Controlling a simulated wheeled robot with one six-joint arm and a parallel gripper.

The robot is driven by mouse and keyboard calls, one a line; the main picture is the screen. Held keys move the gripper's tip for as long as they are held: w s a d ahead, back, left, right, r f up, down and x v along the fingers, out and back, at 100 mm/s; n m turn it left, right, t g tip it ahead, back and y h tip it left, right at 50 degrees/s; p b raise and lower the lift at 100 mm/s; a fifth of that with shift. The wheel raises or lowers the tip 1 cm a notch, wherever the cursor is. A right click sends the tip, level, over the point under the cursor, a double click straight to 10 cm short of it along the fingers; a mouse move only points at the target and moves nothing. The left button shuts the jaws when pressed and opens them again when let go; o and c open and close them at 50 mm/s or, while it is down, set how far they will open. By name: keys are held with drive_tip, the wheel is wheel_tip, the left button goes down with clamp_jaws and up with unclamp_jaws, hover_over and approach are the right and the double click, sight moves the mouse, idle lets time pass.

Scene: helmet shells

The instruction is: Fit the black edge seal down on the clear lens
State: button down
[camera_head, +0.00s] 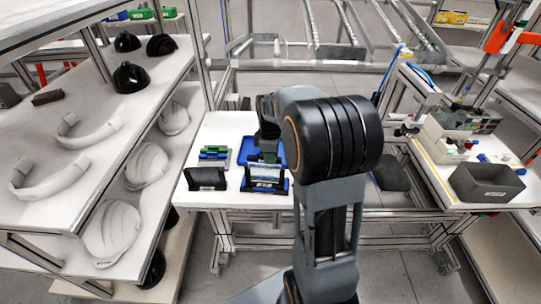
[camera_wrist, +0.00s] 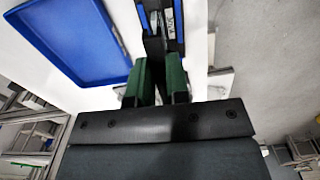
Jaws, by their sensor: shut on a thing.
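My gripper (camera_wrist: 160,75) shows its green finger pads in the wrist view, shut on a thin dark piece, the black edge seal (camera_wrist: 155,48), which stands out past the pads. A blue-and-black fixture (camera_wrist: 172,30) with a light label lies just beyond it. In the head view my gripper (camera_head: 267,153) is low over the white table, right above the blue-and-black fixture (camera_head: 265,185). The clear lens is hard to make out; a pale strip within the fixture may be part of it. I cannot tell whether the seal touches the lens.
A blue tray (camera_head: 247,148) lies behind the fixture and shows large in the wrist view (camera_wrist: 75,35). A dark upright panel (camera_head: 206,178) stands left of the fixture, near a green-and-blue stack (camera_head: 214,153). A grey bin (camera_head: 487,183) stands right.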

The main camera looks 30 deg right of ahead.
drive_tip(key=shift+f+b, duration=0.85)
drive_tip(key=shift+f, duration=0.4)
drive_tip(key=c, duration=1)
unclamp_jaws()
drive_tip(key=shift+c, duration=0.2)
drive_tip(key=shift+r, duration=0.1)
wheel_tip(320, 180, up, 14)
drive_tip(key=shift+p, duration=0.3)
